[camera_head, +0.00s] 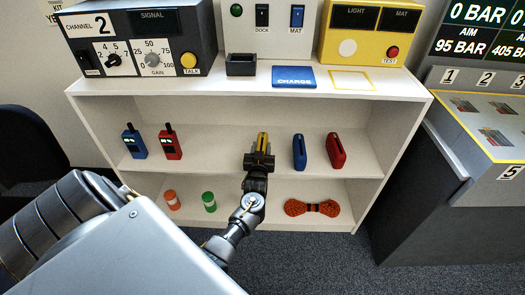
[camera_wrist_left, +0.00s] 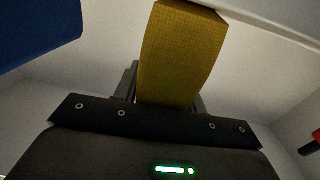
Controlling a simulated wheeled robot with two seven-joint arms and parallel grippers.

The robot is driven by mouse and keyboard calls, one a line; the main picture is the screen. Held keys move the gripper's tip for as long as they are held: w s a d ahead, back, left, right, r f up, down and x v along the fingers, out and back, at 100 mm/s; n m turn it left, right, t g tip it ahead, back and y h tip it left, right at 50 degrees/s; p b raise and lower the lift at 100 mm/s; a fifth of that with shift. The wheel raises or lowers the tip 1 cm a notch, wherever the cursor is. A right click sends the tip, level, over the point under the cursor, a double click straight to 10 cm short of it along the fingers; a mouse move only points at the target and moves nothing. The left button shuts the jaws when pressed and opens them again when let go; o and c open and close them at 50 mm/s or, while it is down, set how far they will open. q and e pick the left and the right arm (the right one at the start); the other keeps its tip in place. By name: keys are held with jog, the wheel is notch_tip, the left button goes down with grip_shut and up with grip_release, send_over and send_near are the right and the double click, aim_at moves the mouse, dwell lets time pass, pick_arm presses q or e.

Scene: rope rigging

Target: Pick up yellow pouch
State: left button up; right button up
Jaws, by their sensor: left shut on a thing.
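The yellow pouch (camera_head: 262,139) is on the upper open shelf of the white unit, left of a blue pouch (camera_head: 299,151) and a red pouch (camera_head: 337,151). My left gripper (camera_head: 259,158) is shut on it from the front. In the left wrist view the yellow pouch (camera_wrist_left: 183,55) stands between the fingers, which show on both sides of its lower part. Whether its base touches the shelf is hidden by the gripper. My right gripper is not in view.
Blue (camera_head: 134,142) and red (camera_head: 169,142) radios stand left on the same shelf. Orange (camera_head: 171,200) and green (camera_head: 209,202) cylinders and a coil of orange rope (camera_head: 312,208) are on the lower shelf. A blue charge pad (camera_head: 293,77) lies on top.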

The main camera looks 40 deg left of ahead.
pick_arm(q)
jog(key=c, duration=0.3)
jog(key=shift+r, duration=0.15)
jog(key=shift+c, duration=0.2)
